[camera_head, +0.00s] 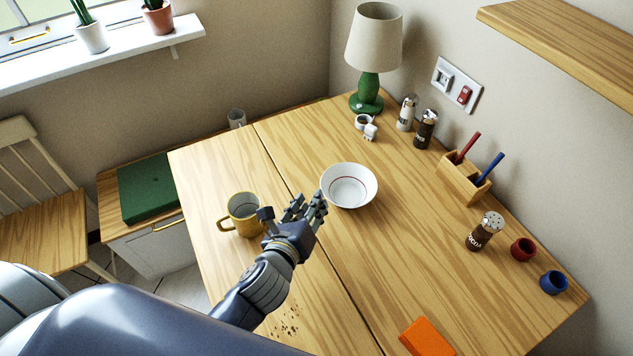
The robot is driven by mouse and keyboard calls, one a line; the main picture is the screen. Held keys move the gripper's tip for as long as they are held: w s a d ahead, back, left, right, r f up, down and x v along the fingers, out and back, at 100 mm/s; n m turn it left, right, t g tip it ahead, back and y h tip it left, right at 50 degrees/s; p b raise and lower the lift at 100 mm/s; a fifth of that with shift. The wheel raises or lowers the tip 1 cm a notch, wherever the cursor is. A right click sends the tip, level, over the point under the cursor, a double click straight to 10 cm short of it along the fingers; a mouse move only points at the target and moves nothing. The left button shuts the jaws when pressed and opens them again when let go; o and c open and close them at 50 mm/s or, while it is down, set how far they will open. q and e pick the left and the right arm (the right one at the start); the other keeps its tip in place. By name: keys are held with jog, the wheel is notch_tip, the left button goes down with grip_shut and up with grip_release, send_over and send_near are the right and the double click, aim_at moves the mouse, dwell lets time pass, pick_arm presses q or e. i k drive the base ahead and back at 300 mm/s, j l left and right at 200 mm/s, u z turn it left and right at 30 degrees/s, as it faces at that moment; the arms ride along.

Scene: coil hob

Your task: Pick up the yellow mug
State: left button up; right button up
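The yellow mug (242,222) stands upright on the wooden table, left of its middle. Its handle points left, and its pale inside shows from above. My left gripper (289,208) is just to the right of the mug, and its near finger overlaps the mug's right edge in the picture. I cannot tell whether they touch. The fingers are spread apart with nothing visible between them. The lower right side of the mug is partly hidden by the gripper. My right gripper is not in view.
A white bowl (349,187) stands close beyond the gripper. A green lamp (368,90), shakers (426,130), a wooden pen holder (462,181) and a cocoa shaker (480,237) line the wall side. An orange block (426,339) lies near the front. Crumbs (285,322) lie below my forearm.

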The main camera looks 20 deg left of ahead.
aim_at(241, 207)
jog(key=k+j, duration=0.3)
jog(key=k, duration=0.15)
jog(key=k+j, duration=0.25)
jog(key=k, duration=0.2)
jog(key=k+j, duration=0.3)
jog(key=k, duration=0.15)
